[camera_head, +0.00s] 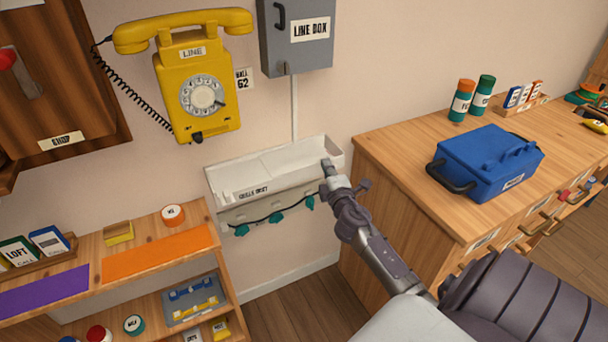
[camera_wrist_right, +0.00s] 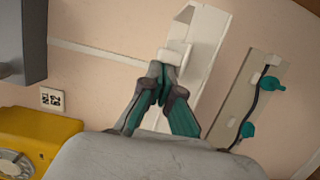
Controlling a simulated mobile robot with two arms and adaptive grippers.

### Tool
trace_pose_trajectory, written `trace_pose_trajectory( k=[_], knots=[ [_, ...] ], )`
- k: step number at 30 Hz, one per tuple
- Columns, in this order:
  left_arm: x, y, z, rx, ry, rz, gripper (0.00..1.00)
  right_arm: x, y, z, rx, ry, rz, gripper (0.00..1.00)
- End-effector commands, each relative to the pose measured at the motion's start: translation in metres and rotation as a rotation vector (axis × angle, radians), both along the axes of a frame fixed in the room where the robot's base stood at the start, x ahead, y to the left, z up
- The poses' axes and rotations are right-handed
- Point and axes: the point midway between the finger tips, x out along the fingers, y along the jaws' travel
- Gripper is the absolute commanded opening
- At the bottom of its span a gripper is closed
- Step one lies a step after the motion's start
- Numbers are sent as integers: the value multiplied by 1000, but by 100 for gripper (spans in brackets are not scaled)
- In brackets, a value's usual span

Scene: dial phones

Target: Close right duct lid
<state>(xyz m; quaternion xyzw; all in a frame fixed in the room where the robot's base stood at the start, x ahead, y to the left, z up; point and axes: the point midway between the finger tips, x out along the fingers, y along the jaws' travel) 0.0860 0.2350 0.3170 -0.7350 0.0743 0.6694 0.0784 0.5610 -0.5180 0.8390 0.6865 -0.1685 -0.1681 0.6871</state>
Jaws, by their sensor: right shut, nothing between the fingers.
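The white duct (camera_head: 222,178) is fixed low on the wall below the yellow phone, with a small dark label on its left part. Its top looks open, and pale flat pieces show inside; I cannot clearly tell the right lid's edges apart from the trough. My right gripper (camera_head: 328,168) is at the duct's right end, shut with nothing in it. In the right wrist view, the fingertips (camera_wrist_right: 163,77) are together right at a small white block on the white duct (camera_wrist_right: 207,38). They look close to it or touching. My left gripper is not in view.
A strip with teal clips and a dark cable (camera_head: 238,215) runs just below the duct. A wooden desk (camera_head: 400,185) with a blue case (camera_head: 487,160) stands right. A low shelf (camera_head: 90,245) is left. The grey line box (camera_head: 297,55) hangs above.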

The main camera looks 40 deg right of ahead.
Motion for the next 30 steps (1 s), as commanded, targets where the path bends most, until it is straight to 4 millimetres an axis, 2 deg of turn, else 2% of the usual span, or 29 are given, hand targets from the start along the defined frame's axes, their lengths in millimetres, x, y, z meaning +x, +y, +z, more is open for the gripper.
trace_pose_trajectory(
  k=[3, 9, 24, 30],
  knots=[
    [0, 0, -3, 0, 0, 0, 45, -5, -22, -1, -2, 2, -2, 0],
    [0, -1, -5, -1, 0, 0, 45, -10, -40, -1, 0, 1, 0, 0],
    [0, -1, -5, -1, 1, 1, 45, -11, -46, 1, -1, 0, -9, 0],
    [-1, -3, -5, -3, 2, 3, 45, -6, -44, 1, 0, -1, -5, 0]
  ],
)
